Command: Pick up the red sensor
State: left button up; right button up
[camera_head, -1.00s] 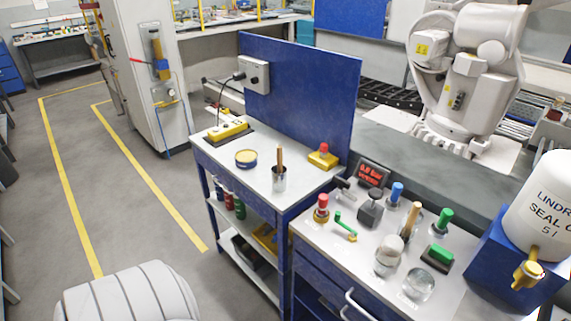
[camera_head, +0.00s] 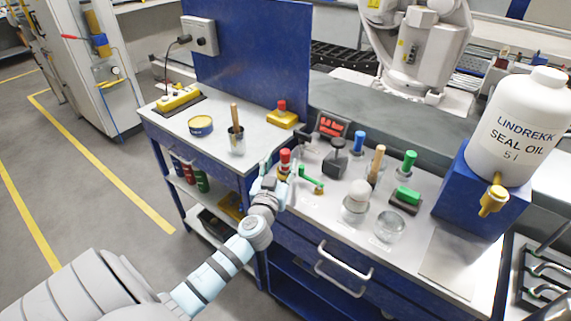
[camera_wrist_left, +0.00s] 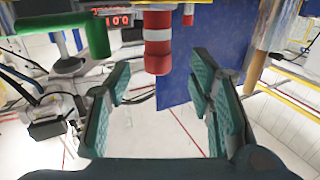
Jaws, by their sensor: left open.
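The red sensor (camera_head: 285,156) is a small upright red cylinder at the left front of the blue bench's top. In the left wrist view the left gripper (camera_wrist_left: 157,82) has teal pads apart on either side of the sensor's line, with nothing clamped. Whether a pad touches it, I cannot tell. My right gripper is not in view.
A dark block with a knob (camera_head: 335,160) and a red display (camera_head: 331,126) are behind. A large white oil bottle (camera_head: 520,125) stands right.

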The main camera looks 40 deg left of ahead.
aim_at(284, 155)
pick_arm(q)
jog(key=w, duration=0.1)
jog(key=w+a, duration=0.1)
jog(key=w+r+p, duration=0.1)
jog(key=w, duration=0.1)
jog(key=shift+a+r, duration=0.1)
jog(key=shift+a, duration=0.2)
jog(key=shift+w+a, duration=0.15)
jog(key=shift+w, duration=0.25)
grip_shut()
